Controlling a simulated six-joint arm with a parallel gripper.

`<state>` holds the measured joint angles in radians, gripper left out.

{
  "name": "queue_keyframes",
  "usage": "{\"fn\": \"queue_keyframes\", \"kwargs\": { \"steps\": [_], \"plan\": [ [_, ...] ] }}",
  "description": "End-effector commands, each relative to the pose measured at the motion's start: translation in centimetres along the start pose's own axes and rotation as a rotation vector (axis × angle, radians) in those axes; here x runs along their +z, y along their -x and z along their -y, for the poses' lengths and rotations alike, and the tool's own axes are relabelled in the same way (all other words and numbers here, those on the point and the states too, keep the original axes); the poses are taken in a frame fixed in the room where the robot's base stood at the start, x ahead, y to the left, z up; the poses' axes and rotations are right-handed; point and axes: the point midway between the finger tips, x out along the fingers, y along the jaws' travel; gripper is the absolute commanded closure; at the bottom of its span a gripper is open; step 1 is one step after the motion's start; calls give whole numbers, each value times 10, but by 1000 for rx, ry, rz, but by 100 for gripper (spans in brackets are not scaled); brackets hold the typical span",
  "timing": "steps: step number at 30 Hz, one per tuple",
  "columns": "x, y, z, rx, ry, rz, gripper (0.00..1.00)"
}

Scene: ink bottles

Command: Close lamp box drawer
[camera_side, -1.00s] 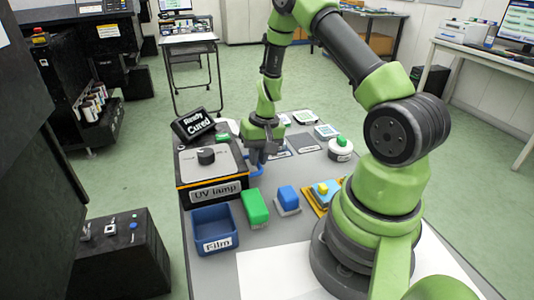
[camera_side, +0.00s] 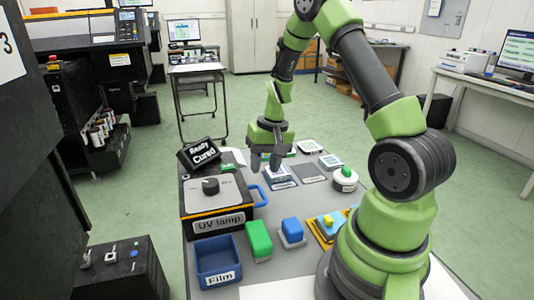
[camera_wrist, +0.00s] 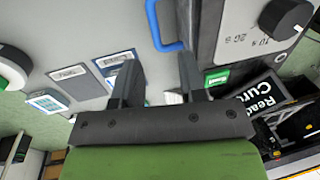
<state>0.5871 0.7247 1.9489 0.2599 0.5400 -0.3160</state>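The UV lamp box (camera_side: 190,207) is dark with a grey top, a black knob and an orange stripe, at the left of the table. Its blue handle (camera_side: 263,193) sticks out from its right side; it also shows at the top of the wrist view (camera_wrist: 153,22). The handle looks close to the box wall, and no open drawer tray is visible. My gripper (camera_side: 265,166) points down beyond the handle, apart from it, near the box's far right corner. In the wrist view its two fingers (camera_wrist: 159,72) are spread with nothing between them.
A "Ready Cured" sign (camera_side: 200,153) stands behind the box. A blue Film bin (camera_side: 217,262), a green block (camera_side: 258,240) and a blue block (camera_side: 292,232) stand in front. Flat cards (camera_side: 312,173) and a green-topped round pot (camera_side: 345,179) lie to the right.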

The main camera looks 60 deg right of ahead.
Motion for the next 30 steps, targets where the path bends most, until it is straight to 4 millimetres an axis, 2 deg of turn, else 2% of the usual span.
{"fn": "queue_keyframes", "kwargs": {
  "steps": [3,6,20,23,26,30],
  "plan": [
    [-1,20,0,-1,-1,-5,62],
    [0,29,0,-1,-2,-2,62],
    [1,39,3,-1,6,-7,62],
    [7,56,16,-8,35,-37,62],
    [22,86,38,-25,85,-87,62],
    [59,130,67,-66,170,-169,62]
  ]
}}
